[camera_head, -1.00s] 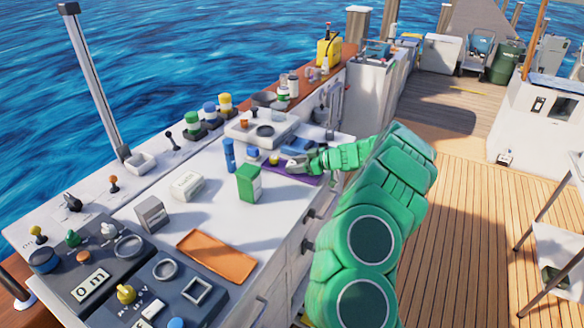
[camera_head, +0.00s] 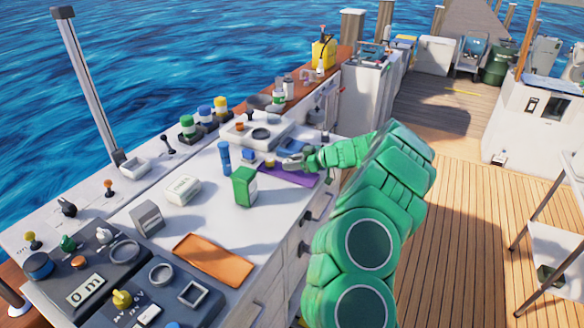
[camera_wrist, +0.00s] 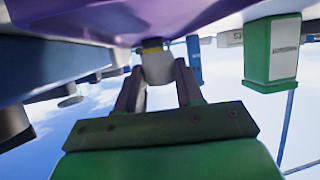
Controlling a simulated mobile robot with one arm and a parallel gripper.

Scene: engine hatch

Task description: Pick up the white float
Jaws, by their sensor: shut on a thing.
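My gripper (camera_head: 289,162) is low over the purple mat (camera_head: 291,178) on the white counter. In the wrist view, which looks upside down, its two fingers (camera_wrist: 160,72) are closed on a small whitish rounded thing (camera_wrist: 157,65) with a yellow band, which I take to be the white float. The yellow end is close to the purple surface (camera_wrist: 120,20); I cannot tell whether it touches. In the head view the float's white body is mostly hidden by the gripper, and a small yellow bit (camera_head: 270,163) shows beside the fingers.
A green box (camera_head: 243,187) and a blue cylinder (camera_head: 225,158) stand left of the mat. A white box (camera_head: 182,190), grey box (camera_head: 147,216) and orange tray (camera_head: 214,260) lie nearer. A grey-white panel (camera_head: 258,133) with knobs stands behind the gripper.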

